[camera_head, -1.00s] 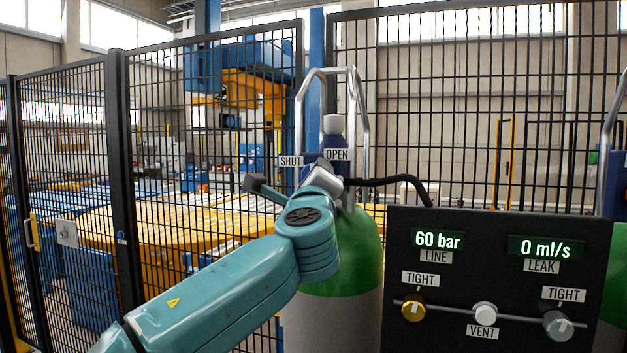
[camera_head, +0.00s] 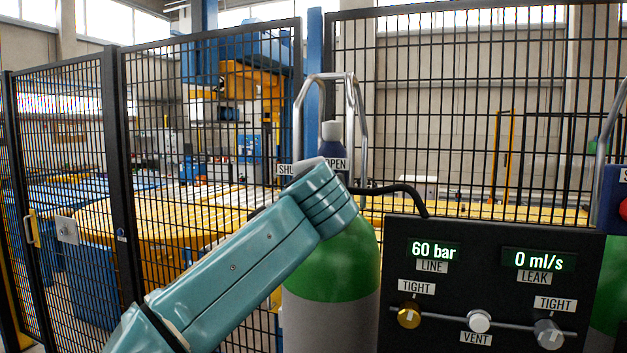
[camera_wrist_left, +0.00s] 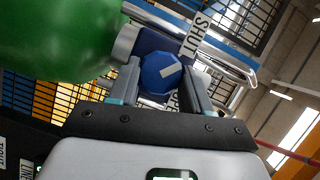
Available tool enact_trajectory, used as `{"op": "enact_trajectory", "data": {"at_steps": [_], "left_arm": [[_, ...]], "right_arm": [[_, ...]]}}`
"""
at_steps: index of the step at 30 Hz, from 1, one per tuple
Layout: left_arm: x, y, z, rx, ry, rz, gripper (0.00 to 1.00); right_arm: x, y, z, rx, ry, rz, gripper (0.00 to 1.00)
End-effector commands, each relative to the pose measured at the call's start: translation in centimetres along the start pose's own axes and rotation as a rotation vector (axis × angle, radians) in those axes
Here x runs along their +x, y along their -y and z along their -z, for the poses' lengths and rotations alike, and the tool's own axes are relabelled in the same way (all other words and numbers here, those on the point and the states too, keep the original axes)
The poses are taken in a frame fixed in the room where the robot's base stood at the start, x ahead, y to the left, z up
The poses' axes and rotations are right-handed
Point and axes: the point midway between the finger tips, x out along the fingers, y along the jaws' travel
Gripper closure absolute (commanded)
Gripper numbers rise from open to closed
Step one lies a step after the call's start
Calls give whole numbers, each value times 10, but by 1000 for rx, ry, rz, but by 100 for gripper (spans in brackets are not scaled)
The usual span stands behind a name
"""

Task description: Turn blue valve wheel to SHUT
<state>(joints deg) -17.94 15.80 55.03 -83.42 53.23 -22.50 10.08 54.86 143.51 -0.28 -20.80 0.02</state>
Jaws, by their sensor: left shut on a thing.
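The blue valve wheel (camera_wrist_left: 160,73), with a white pointer stripe, shows between the fingers of my left gripper (camera_wrist_left: 162,84) in the left wrist view. The gripper is shut on the wheel. A SHUT label (camera_wrist_left: 194,38) lies above right of the wheel, and the OPEN label is partly covered by a finger. The stripe points to the right and slightly up. In the head view my left wrist hides the wheel and part of the SHUT label; the OPEN label (camera_head: 336,164) shows beside it. My right gripper is not in view.
A green-topped gas cylinder (camera_head: 335,265) stands behind my left arm. A dark panel (camera_head: 405,265) at right reads 60 bar LINE and 0 ml/s LEAK. A black hose (camera_head: 390,188) runs to the panel, metal guard rails (camera_head: 358,110) rise above the cylinder, and mesh fencing stands behind.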

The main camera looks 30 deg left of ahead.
Motion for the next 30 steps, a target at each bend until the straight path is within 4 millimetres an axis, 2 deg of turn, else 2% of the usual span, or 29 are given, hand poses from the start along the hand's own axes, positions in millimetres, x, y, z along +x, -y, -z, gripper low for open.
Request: {"op": "enact_trajectory", "data": {"at_steps": [12, 28, 29, 30], "left_arm": [[0, 2, -1, -157, 1, -64, 82], [0, 1, -1, -176, 2, -72, 82], [0, 1, -1, -176, 2, -72, 42], [0, 1, -1, -176, 2, -72, 29]], "right_arm": [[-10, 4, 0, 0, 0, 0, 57], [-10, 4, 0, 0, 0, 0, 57], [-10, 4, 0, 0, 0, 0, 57], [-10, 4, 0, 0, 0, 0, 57]]}}
